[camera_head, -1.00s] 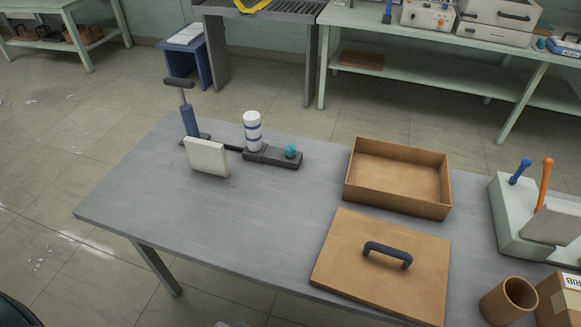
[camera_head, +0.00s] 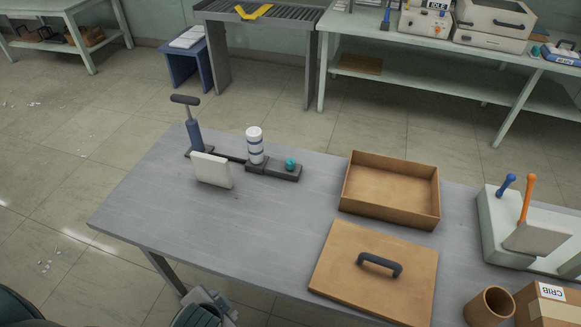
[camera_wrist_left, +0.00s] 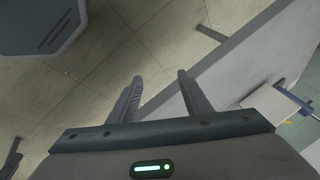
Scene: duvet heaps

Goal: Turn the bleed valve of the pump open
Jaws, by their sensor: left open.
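The pump (camera_head: 193,135) stands upright at the table's far left, with a blue barrel and a dark T-handle. A dark link runs from it to a low dark block (camera_head: 283,173). A round teal knob (camera_head: 290,164), which looks like the bleed valve, sits on the block's right part. My left gripper is open and empty in the left wrist view (camera_wrist_left: 163,88), beside the table edge and well away from the knob. Part of my left arm shows low in the head view. My right gripper is out of view.
A white upright panel (camera_head: 211,170) stands in front of the pump. An open brown box (camera_head: 390,222), its handled lid (camera_head: 335,280), a brown cup (camera_head: 489,307), a carton (camera_head: 550,310) and a lever unit (camera_head: 510,250) fill the right. The table's front left is clear.

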